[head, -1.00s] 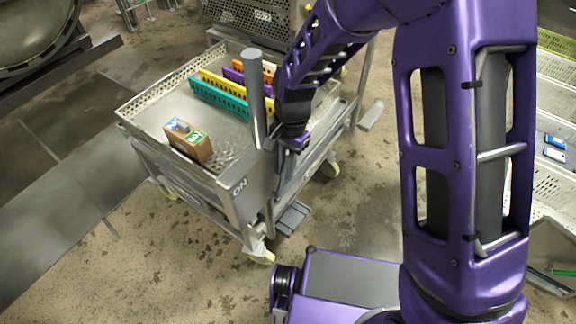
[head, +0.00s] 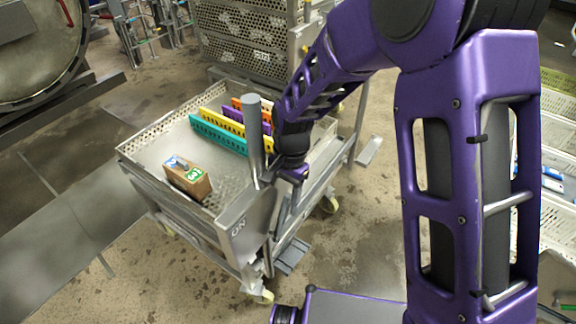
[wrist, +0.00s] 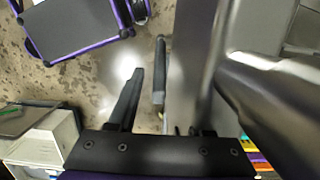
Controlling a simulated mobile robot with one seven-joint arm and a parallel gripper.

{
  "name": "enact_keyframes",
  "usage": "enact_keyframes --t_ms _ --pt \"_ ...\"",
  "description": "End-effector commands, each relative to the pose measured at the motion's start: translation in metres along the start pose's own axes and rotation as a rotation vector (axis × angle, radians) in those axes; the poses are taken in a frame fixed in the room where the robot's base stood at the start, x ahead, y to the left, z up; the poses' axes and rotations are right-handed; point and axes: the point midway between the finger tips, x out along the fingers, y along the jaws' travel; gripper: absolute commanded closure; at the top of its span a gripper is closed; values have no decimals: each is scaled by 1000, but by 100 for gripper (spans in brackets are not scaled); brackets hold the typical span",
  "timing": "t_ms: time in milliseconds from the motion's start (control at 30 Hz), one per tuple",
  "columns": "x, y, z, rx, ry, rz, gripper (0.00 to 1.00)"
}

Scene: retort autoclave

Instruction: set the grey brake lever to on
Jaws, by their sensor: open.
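The cart (head: 222,213) stands left of my arm, with a thick grey upright post (head: 254,140) at its near corner and an "ON" mark (head: 238,228) on the plate below. My gripper (head: 292,174) hangs at the cart's side, just right of the post, and is mostly hidden by my wrist. In the wrist view my gripper (wrist: 165,95) is open. A slim dark-grey bar, which looks like the brake lever (wrist: 160,72), shows between the fingers near the left one. I cannot tell whether they touch. The right finger is hard to make out against the cart metal.
The cart tray holds a brown box (head: 187,178) and teal (head: 218,135), yellow and purple dividers. A perforated basket rack (head: 250,40) stands behind. Pale crates (head: 556,190) line the right. Floor is open left of the cart.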

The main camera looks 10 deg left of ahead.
Motion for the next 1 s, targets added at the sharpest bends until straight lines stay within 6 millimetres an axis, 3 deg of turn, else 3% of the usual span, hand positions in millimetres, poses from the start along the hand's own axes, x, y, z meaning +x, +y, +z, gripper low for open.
enact_keyframes --t_ms 200,500,700,1000 --pt "-57 -1 -1 0 5 -5 50" --pt "-124 0 0 0 4 -3 50" --pt "-147 0 0 0 2 -1 50" --pt "-152 0 0 0 0 0 50"
